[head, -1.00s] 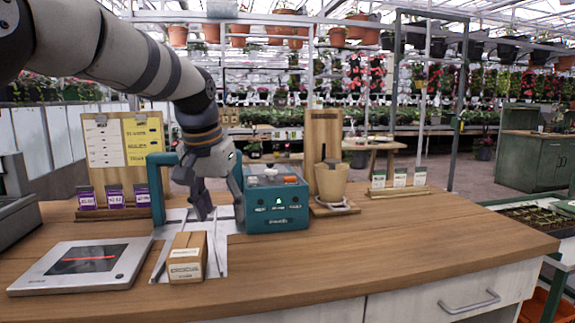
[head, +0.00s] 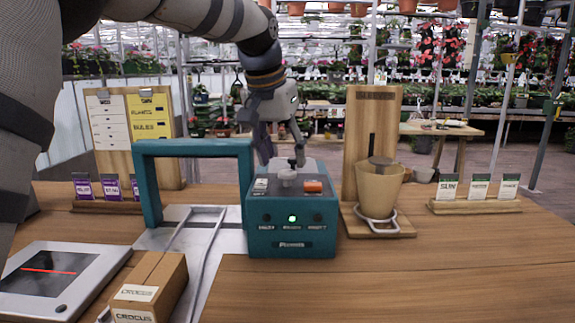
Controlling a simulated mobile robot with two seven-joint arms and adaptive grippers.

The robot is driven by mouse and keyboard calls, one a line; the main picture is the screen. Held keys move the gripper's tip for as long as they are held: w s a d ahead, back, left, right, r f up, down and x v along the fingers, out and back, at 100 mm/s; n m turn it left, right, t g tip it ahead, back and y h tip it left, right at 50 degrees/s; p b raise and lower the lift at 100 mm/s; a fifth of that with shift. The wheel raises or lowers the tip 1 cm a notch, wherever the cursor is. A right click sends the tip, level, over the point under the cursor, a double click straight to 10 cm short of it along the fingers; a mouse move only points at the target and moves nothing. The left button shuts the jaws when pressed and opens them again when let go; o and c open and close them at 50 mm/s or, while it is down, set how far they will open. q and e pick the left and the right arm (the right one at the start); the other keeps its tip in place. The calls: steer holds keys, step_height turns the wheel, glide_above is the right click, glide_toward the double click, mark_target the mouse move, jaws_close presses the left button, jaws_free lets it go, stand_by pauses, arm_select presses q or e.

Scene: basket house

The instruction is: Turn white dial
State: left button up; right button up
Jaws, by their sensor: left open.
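The white dial (head: 288,178) stands on top of a teal control box (head: 291,238), between a white switch (head: 261,184) and an orange button (head: 313,186). A small green light glows on the front of the box. My left gripper (head: 283,158) points down from above at the dial. Its fingers are spread and look to be at or just behind the dial; I cannot tell whether they touch it. My right gripper is not in view.
A teal arch (head: 193,148) stands left of the box over metal rails. A cardboard box (head: 150,285) and a flat scanner (head: 62,278) lie at the front left. A pot (head: 377,192) on a wooden stand is close on the right. The front right counter is clear.

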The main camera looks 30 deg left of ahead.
mark_target(287, 172)
arm_select(q)
steer(key=shift+x, duration=1.75)
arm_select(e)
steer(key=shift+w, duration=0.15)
arm_select(q)
steer(key=c, duration=1.1)
steer(key=shift+c, duration=0.2)
